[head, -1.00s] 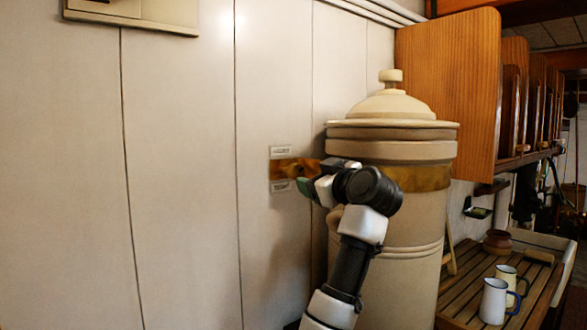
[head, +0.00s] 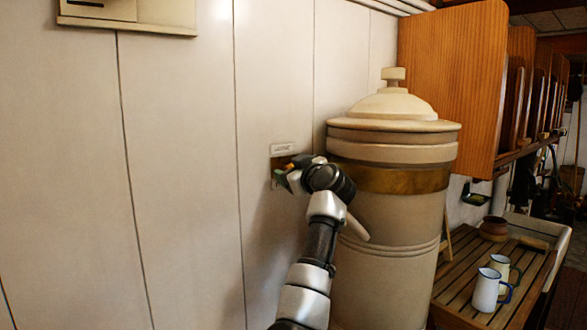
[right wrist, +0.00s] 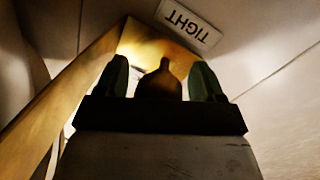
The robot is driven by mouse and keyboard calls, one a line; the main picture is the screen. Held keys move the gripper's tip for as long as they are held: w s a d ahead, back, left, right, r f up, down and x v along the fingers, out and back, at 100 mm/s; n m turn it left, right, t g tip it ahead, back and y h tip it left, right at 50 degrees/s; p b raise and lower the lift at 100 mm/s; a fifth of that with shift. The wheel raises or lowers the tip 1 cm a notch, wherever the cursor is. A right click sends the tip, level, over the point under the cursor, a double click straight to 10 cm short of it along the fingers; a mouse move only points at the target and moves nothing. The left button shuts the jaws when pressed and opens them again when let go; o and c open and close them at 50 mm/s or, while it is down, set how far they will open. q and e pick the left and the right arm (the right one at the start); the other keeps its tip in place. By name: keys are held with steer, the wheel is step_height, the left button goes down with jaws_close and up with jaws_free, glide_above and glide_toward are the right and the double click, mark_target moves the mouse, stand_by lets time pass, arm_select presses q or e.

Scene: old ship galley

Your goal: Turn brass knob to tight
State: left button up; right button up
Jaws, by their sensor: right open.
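The brass knob (right wrist: 158,84) shows dark in the right wrist view, between the two fingers of my right gripper (right wrist: 162,80). The fingers are open, one on each side of it; I cannot tell whether either touches it. Behind it is a brass plate (right wrist: 142,42) on the wall, with a white label reading TIGHT (right wrist: 188,22), turned upside down in this view. In the head view my right gripper (head: 284,176) covers most of the plate (head: 277,163), and the knob is hidden there. An upper label (head: 283,148) is too small to read. My left gripper is not in view.
A large cream urn (head: 390,215) with a brass band stands close to the right of my right wrist. Wooden shelves (head: 455,85) hang beyond it. A slatted counter (head: 455,270) at lower right holds enamel mugs (head: 488,290) and a brown pot (head: 493,228).

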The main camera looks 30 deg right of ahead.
steer(key=shift+c, duration=0.2)
steer(key=c, duration=0.9)
